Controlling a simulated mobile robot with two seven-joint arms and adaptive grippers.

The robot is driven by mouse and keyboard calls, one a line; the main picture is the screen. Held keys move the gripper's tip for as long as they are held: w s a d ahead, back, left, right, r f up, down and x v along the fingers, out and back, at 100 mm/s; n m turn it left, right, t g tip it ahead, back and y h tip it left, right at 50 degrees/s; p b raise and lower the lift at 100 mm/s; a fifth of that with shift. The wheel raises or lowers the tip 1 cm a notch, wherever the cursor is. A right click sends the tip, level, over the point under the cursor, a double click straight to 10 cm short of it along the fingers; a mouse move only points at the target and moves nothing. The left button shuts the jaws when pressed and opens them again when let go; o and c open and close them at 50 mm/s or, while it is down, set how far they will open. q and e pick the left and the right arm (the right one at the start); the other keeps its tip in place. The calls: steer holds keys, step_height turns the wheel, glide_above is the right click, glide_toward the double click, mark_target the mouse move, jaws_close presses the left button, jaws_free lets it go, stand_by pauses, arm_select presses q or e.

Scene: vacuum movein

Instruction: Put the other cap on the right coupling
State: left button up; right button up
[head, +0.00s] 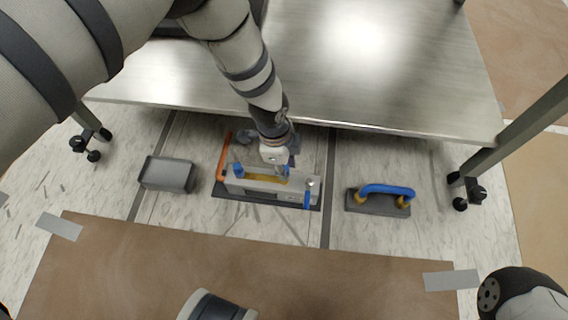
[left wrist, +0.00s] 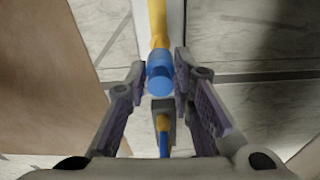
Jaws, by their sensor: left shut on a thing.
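A grey device (head: 265,187) lies on a dark base on the floor, with a yellow pipe (head: 268,178) along it. A blue cap (head: 237,170) sits at its left end. My left gripper (head: 283,168) is at the right end of the pipe, shut on another blue cap. In the left wrist view this blue cap (left wrist: 160,80) is between the fingers, in line with the end of the yellow pipe (left wrist: 158,25); I cannot tell how fully it is seated. The coupling under it is hidden. My right gripper is out of view.
A blue lever (head: 307,197) is at the device's right end, and an orange handle (head: 223,157) at its left. A dark block with a blue hose (head: 388,190) stands to the right. A grey tray (head: 167,174) stands to the left. A metal table (head: 400,95) overhangs behind.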

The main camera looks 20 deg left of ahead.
arm_select(q)
steer(key=shift+f, duration=0.2)
stand_by(0.5)
steer(key=shift+f, duration=0.1)
steer(key=shift+f+b, duration=0.4)
steer(key=shift+f, duration=0.1)
stand_by(0.5)
steer(key=shift+f+b, duration=0.35)
steer(key=shift+f, duration=0.15)
steer(key=shift+f, duration=0.2)
steer(key=shift+f, duration=0.25)
stand_by(2.2)
steer(key=o, duration=0.8)
